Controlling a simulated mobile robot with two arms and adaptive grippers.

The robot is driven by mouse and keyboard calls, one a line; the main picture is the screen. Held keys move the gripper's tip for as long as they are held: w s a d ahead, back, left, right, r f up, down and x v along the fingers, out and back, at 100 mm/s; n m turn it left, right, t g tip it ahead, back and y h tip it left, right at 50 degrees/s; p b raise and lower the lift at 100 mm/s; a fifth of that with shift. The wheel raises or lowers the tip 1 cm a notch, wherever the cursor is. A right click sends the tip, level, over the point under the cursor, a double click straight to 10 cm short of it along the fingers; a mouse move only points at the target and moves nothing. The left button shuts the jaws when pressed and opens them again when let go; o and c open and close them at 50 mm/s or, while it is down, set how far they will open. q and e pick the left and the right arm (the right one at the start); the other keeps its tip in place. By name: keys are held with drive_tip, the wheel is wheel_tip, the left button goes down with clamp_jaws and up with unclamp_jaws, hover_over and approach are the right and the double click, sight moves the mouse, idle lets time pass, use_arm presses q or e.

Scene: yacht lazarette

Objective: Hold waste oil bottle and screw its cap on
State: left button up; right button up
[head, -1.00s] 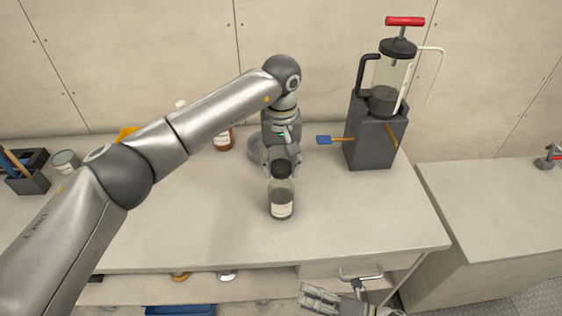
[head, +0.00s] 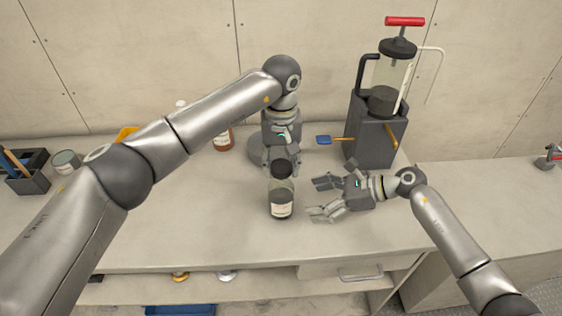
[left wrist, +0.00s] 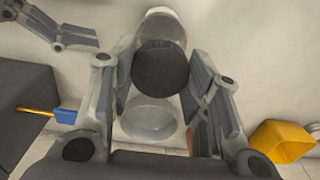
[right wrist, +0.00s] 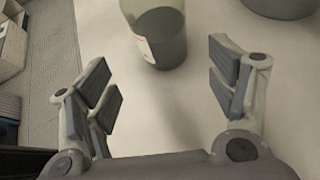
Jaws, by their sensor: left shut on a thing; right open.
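The waste oil bottle (head: 281,203), dark greenish with a white label, is upright on the bench in the head view; it also shows in the right wrist view (right wrist: 160,40). Its black cap (head: 281,168) is at the bottle's top; I cannot tell whether it is seated. My left gripper (head: 268,165), behind the bottle, is shut on the cap, a dark disc in the left wrist view (left wrist: 160,67). My right gripper (head: 318,198) is open and empty to the right of the bottle, with its fingers pointing toward it.
A round grey dish (head: 256,150) lies behind the bottle. The front bench is clear.

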sight(285, 203)
drive_tip(key=shift+w+a+f, duration=0.25)
drive_tip(key=shift+w+a, duration=0.05)
drive_tip(key=shift+a, duration=0.1)
drive_tip(key=x, duration=0.9)
drive_tip(key=c, duration=0.8)
